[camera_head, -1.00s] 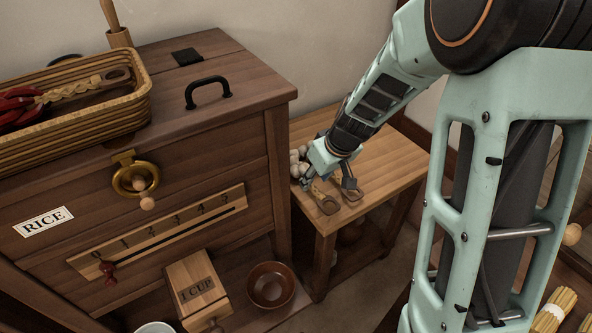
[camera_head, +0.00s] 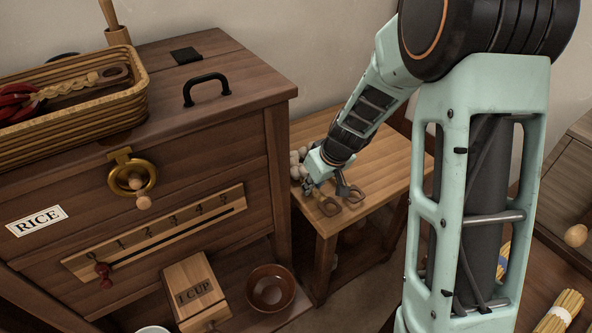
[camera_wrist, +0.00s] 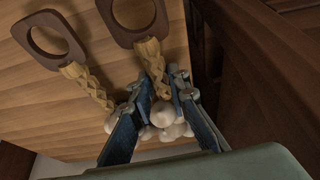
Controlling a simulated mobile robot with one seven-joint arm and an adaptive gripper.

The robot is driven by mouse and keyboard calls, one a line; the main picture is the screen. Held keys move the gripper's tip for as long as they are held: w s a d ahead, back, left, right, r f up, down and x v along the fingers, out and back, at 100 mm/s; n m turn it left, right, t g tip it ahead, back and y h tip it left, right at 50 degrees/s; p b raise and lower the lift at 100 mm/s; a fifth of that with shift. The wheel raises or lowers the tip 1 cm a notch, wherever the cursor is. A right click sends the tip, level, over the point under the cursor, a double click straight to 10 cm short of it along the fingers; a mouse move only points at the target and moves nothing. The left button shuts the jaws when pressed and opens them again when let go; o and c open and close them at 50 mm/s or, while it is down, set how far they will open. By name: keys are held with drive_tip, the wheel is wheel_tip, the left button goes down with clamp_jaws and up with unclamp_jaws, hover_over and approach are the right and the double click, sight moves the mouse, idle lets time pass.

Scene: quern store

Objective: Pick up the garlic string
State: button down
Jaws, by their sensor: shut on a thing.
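Two garlic strings lie side by side on a light wooden side table (camera_head: 385,178). Each has a pale braid with a dark wooden ring handle. In the wrist view, my gripper (camera_wrist: 162,90) is shut around the braid of the right-hand garlic string (camera_wrist: 155,67), between its ring and its white bulbs. The fingers partly hide the bulbs. The other garlic string (camera_wrist: 90,88) lies to the left, mostly hidden at its bulb end. In the head view, my gripper (camera_head: 325,187) is low at the table's left side, with a ring handle (camera_head: 329,207) just in front.
A dark rice cabinet (camera_head: 190,130) stands close left of the table. On it is a wicker basket (camera_head: 80,125) holding a red string. A brown bowl (camera_head: 270,288) and a 1 CUP box (camera_head: 196,293) sit low in front. The table's right part is clear.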

wheel_tip(320, 180, up, 10)
drive_tip(key=p, duration=0.3)
idle(0.4)
idle(1.0)
